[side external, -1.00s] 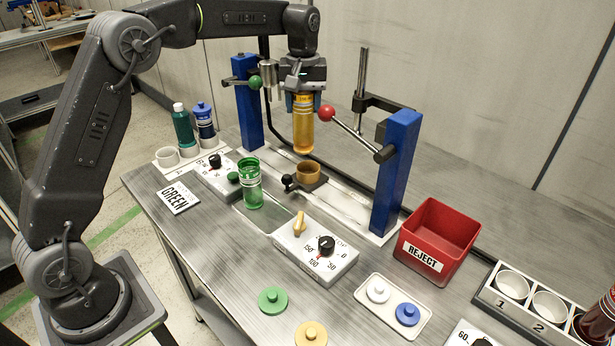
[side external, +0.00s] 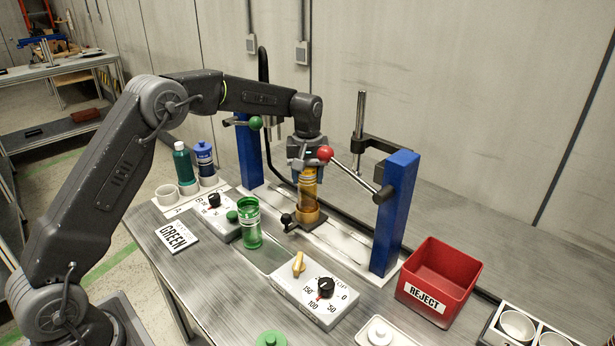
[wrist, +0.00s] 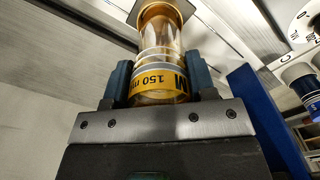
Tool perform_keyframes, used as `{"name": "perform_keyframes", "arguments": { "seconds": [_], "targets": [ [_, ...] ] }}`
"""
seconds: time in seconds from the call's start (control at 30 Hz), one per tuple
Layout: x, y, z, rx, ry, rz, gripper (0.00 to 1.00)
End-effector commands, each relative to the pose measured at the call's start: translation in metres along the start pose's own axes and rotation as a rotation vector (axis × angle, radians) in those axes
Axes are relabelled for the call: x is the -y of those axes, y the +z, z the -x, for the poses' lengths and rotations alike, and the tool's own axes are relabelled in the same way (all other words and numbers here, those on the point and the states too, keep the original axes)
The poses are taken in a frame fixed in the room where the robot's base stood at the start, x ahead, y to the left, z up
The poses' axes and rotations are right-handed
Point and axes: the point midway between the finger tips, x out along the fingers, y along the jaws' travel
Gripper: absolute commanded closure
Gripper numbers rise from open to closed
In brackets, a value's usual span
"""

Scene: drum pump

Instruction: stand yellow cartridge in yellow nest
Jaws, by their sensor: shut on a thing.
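The yellow cartridge (side external: 307,188) is an amber clear cylinder, upright under my gripper (side external: 306,168). My gripper is shut on its upper part. The cartridge's lower end is at the yellow nest (side external: 309,215), an amber ring on a dark bracket between the blue posts. The lower end appears to be inside the ring; whether it rests on the bottom is hidden.
A red-knobbed lever (side external: 350,171) on the right blue post (side external: 396,212) reaches close to my gripper. A green cartridge (side external: 251,222) stands in front left. A dial box (side external: 316,290) is in front, and a red reject bin (side external: 438,278) is at right.

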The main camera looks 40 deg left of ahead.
Motion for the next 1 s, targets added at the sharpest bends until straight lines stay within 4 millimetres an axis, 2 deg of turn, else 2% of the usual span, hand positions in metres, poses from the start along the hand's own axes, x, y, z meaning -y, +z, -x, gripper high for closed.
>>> {"name": "perform_keyframes", "arguments": {
  "seconds": [0.4, 0.43, 0.5, 0.67, 1.0],
  "targets": [
    [-0.0002, -0.0002, -0.0076, -0.001, 0.001, 0.000, 0.84],
    [-0.0002, -0.0002, -0.0071, -0.002, 0.001, 0.000, 0.46],
    [-0.0002, -0.0002, -0.0070, -0.002, 0.001, 0.000, 0.40],
    [-0.0001, -0.0002, -0.0069, -0.002, 0.001, 0.000, 0.24],
    [-0.0003, -0.0003, -0.0011, -0.003, 0.002, 0.000, 0.24]
  ]
}}
